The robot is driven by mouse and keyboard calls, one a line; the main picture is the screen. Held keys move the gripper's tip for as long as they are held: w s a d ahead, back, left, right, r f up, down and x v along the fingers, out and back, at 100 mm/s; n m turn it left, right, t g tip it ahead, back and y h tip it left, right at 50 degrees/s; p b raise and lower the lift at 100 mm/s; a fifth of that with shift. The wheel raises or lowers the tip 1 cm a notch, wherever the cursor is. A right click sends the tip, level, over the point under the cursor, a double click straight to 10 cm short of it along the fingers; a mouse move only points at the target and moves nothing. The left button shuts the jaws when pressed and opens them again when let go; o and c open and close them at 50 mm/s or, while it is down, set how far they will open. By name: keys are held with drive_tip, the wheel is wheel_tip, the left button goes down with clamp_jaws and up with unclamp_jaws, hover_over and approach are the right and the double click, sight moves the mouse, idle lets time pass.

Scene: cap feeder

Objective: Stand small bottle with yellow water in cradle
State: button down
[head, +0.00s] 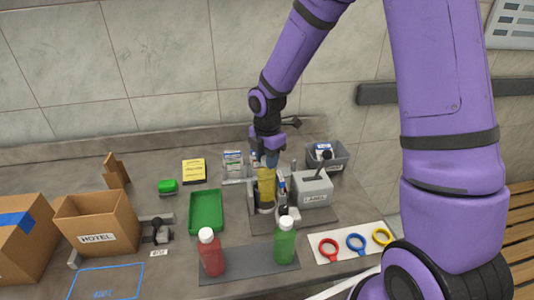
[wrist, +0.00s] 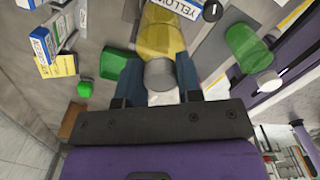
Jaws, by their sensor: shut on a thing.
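The small bottle with yellow water (head: 266,187) is upright near the middle of the bench in the head view. In the wrist view the bottle (wrist: 165,36) shows its yellow body and grey cap. My gripper (head: 267,160) comes down from above and is shut on the bottle near its top. Its blue fingers (wrist: 160,72) lie on both sides of the cap end in the wrist view. A small grey holder (head: 265,209), seemingly the cradle, is at the bottle's foot. I cannot tell whether the bottle rests in it or hangs just above.
A grey label box (head: 313,189) stands close on the right. A red bottle (head: 211,255) and a green bottle (head: 285,240) stand on a dark mat in front. A green tray (head: 206,211) lies left. Coloured rings (head: 356,243) lie front right.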

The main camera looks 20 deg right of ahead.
drive_tip(key=shift+f, duration=0.8)
drive_tip(key=shift+f, duration=0.8)
drive_tip(key=c, duration=0.7)
unclamp_jaws()
drive_tip(key=c, duration=0.4)
drive_tip(key=shift+o, duration=0.2)
drive_tip(key=shift+r, duration=0.1)
drive_tip(key=shift+r, duration=5.4)
